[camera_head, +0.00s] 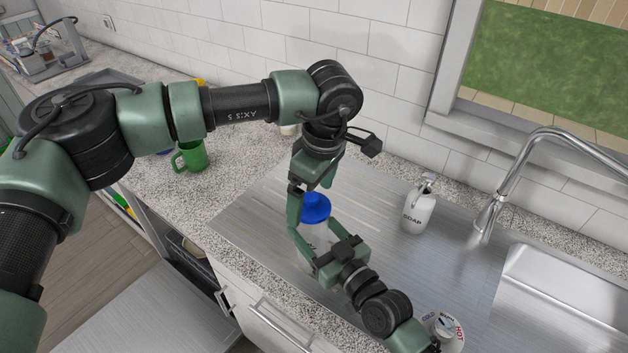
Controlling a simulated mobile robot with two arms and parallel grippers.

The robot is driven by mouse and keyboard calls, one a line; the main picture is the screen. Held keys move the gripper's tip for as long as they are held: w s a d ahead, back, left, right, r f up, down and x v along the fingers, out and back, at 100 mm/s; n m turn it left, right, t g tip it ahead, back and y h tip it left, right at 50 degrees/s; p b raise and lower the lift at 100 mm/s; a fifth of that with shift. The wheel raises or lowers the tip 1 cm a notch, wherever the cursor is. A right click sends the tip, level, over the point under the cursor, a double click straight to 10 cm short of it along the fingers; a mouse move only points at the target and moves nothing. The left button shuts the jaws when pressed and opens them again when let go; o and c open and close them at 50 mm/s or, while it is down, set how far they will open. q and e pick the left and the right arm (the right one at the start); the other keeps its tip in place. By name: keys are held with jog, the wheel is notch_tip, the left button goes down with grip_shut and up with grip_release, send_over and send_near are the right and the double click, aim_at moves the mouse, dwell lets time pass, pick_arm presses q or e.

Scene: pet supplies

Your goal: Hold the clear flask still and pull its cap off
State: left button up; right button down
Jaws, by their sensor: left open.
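The clear flask (314,238) stands on the metal drainboard with a blue cap (315,208) on its top. My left gripper (312,187) comes down from above and is open, its fingers just over the blue cap and apart around its upper part. Whether they touch the cap is not clear. My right gripper (308,236) reaches in from the lower right at the flask's body. One finger runs along the flask's left side.
A white soap bottle (416,209) stands to the right on the drainboard (262,211), before the faucet (496,205) and sink (560,290). A green mug (192,156) is on the granite counter at left. A round hot-cold dial (443,329) is at lower right.

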pick_arm(q)
jog(key=shift+a+f, duration=0.1)
jog(key=shift+f, duration=0.2)
jog(key=c, duration=1.6)
jog(key=shift+r, duration=0.25)
jog(key=shift+r, duration=0.9)
jog(key=shift+r, duration=0.1)
